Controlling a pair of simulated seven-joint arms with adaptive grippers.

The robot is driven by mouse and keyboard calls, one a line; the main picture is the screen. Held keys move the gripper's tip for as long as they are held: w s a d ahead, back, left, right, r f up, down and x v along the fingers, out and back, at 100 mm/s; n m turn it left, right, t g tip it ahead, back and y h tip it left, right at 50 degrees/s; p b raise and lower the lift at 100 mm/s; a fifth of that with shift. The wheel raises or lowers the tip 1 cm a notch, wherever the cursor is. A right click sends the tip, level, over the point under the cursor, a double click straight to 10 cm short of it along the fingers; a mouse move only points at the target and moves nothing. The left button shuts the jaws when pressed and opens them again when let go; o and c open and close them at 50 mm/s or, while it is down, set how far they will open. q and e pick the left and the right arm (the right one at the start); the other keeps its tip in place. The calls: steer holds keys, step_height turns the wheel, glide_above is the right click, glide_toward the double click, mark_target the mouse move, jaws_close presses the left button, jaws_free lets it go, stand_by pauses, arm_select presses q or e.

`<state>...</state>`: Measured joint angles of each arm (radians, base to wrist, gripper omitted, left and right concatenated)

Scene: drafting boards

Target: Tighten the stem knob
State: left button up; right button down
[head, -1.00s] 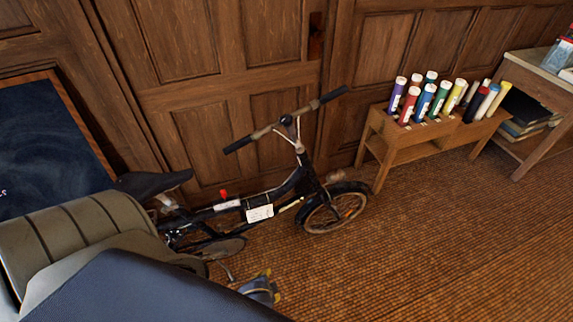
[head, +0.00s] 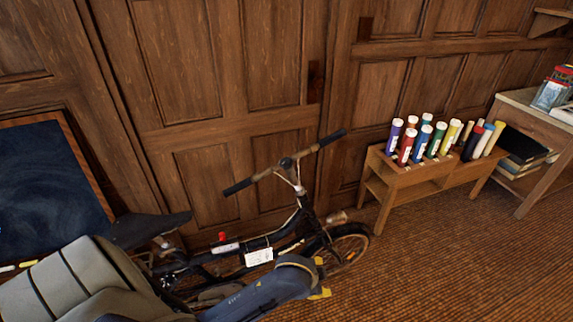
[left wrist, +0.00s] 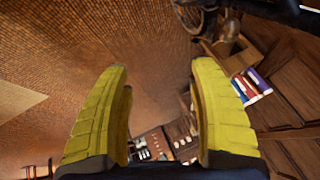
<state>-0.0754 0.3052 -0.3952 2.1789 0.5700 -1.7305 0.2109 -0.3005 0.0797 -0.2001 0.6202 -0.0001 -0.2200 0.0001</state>
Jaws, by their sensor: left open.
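A dark folding bike (head: 262,243) stands against the panelled wall in the head view, with its handlebar (head: 285,166) and upright stem (head: 300,196) showing. I cannot make out a separate stem knob. A small red knob-like part (head: 221,237) sits on the frame tube, left of the white tag. My left gripper (head: 320,278) has yellow fingertips and is in front of the bike's front wheel, low and apart from the stem. In the left wrist view its fingers (left wrist: 162,112) are wide apart with nothing between them. My right gripper is in neither view.
A wooden rack (head: 425,181) with several coloured tubes stands right of the bike, beside a side table (head: 535,108). A dark framed board (head: 45,175) is at the left. The carpet at lower right is clear.

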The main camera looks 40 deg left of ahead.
arm_select(q)
steer(key=w+d+r+m+g+h, duration=0.1)
steer(key=w+d+r, duration=0.1)
steer(key=w, duration=0.4)
steer(key=n+g, duration=0.6)
glide_toward(286, 160)
steer(key=shift+y, duration=0.3)
steer(key=f, duration=0.3)
steer(key=d+f, duration=0.1)
steer(key=f, duration=0.6)
steer(key=shift+s+d+f, duration=0.2)
steer(key=shift+d+f, duration=0.15)
steer(key=shift+c, duration=0.3)
steer(key=c, duration=1.2)
steer(key=shift+c, duration=0.2)
